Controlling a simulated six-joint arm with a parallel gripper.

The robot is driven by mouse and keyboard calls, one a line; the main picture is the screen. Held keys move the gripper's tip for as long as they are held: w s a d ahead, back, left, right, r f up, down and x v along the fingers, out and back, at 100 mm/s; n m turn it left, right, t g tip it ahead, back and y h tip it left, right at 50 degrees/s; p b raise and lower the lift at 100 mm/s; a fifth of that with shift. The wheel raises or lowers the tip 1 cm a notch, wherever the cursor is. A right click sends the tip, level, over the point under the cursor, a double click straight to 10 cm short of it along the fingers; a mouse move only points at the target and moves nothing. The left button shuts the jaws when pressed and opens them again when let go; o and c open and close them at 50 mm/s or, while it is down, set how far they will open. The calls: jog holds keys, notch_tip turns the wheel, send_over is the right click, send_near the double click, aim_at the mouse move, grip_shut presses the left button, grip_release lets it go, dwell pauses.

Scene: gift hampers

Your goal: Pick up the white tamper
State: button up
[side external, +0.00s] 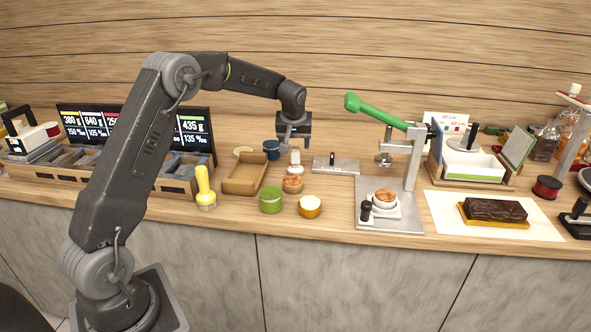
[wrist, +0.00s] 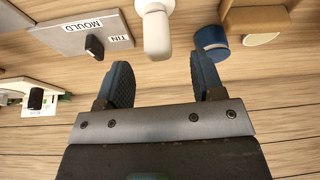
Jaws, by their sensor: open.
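The white tamper (side external: 296,165) stands on the counter behind a small pot with a brown top. In the wrist view the white tamper (wrist: 157,32) shows as a pale rounded shaft, just beyond the fingertips and roughly midway between them. My gripper (side external: 293,143) hangs above the tamper in the side view. In the wrist view my gripper (wrist: 160,68) is open, with its two dark fingers apart and nothing between them. The tamper's lower part is partly hidden by the brown-topped pot in the side view.
A dark blue jar (side external: 271,149) stands close left of the tamper, beside a brown tray (side external: 245,176). A grey plate marked MOULD TIN (wrist: 72,40) lies on the other side. The brown-topped pot (side external: 292,184), green tub (side external: 270,201) and orange jar (side external: 310,207) stand in front.

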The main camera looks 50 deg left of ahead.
aim_at(296, 147)
jog(key=x, duration=0.6)
jog(key=shift+w+a+f, duration=0.1)
jog(key=shift+w+f, duration=0.05)
jog(key=c, duration=1.1)
jog(key=shift+r, duration=0.65)
notch_tip(296, 147, up, 3)
jog(key=shift+f, duration=0.15)
jog(key=s+a+r, duration=0.7)
jog(key=s, duration=0.2)
jog(key=shift+s, duration=0.15)
